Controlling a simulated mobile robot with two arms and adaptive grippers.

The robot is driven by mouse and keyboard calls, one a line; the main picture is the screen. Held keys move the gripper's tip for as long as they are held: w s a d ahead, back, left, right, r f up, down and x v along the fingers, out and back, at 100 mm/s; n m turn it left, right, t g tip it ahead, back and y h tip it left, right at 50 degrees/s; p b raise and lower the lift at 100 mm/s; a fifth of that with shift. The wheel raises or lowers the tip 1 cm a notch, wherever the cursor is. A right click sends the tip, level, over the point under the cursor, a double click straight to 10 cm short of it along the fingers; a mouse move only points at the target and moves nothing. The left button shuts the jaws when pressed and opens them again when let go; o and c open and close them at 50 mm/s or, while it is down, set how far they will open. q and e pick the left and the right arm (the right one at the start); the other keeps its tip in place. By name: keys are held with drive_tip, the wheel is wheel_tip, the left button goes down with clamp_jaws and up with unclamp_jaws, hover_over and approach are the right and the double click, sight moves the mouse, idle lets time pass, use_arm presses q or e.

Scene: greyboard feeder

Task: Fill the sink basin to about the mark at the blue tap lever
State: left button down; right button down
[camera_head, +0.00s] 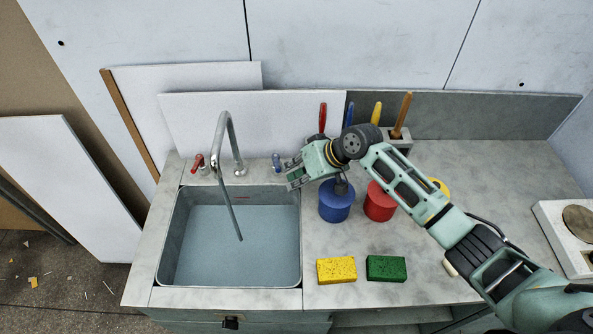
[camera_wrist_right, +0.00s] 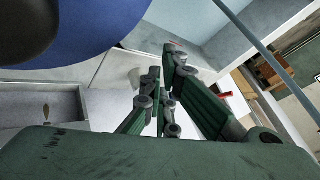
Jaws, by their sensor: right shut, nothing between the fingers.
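The steel sink basin (camera_head: 166,250) holds grey-blue water (camera_head: 225,250) with bare wall showing above its surface. A curved chrome tap (camera_head: 229,130) stands behind it; a thin grey line runs from its spout to the water, pipe or stream, I cannot tell which. The red lever (camera_head: 198,162) is left of the tap, the blue tap lever (camera_head: 276,162) right of it. My right gripper (camera_head: 290,178) is shut and empty, just in front of the blue lever and over the basin's right back corner. I cannot make out a mark clearly. My left gripper is out of view.
Blue pot (camera_head: 336,205) and red pot (camera_head: 379,205) stand close right of the gripper, under my arm. Yellow sponge (camera_head: 336,270) and green sponge (camera_head: 386,268) lie at the counter front. Coloured handles stand at the back. The counter at right is mostly clear.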

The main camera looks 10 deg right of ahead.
drive_tip(key=v, duration=1.2)
drive_tip(key=c, duration=2.5)
unclamp_jaws()
